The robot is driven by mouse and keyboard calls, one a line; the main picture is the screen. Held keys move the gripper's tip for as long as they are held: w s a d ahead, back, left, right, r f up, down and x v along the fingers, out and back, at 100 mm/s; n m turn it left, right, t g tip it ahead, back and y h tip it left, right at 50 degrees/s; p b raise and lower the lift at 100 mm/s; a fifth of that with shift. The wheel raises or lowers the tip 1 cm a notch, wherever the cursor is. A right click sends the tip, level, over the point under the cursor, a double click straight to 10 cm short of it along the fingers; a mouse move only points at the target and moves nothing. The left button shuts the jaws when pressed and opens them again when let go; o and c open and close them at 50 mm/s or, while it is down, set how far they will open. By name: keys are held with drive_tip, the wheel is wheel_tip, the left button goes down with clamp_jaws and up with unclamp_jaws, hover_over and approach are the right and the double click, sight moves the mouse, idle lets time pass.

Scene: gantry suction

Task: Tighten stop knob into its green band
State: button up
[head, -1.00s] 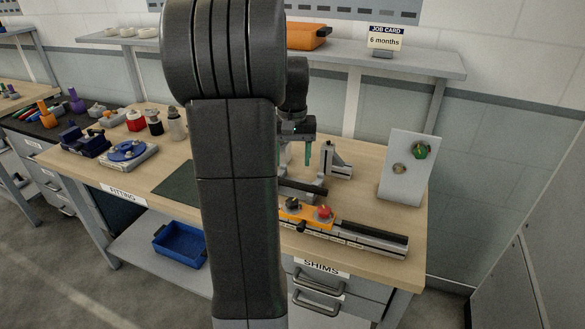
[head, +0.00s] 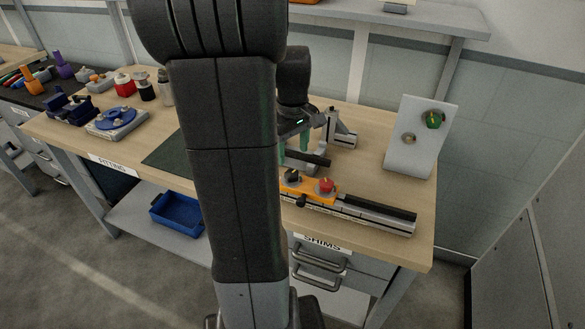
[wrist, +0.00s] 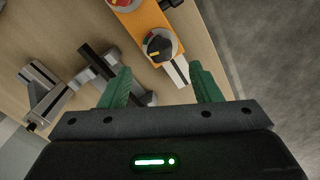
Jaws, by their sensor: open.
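An orange carriage (head: 309,188) sits on a grey and black rail at the bench front. It carries a black knob (head: 292,176) and a red knob (head: 326,186). In the wrist view the black knob (wrist: 159,46) has a yellow pointer line and sits on a round dial with a reddish edge. Part of the red knob (wrist: 122,3) shows at the top edge. My gripper (wrist: 160,68) has green fingers, open and empty, spread to either side below the black knob in that view. In the head view my gripper (head: 294,153) hangs behind and above the carriage.
A grey bracket (head: 340,132) stands behind the rail, and a dark bar (head: 308,159) lies near my fingers. My arm hides part of the bench.

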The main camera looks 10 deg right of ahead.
sight(292, 173)
wheel_tip(292, 173, down, 7)
idle(0.3)
drive_tip(key=c, duration=1)
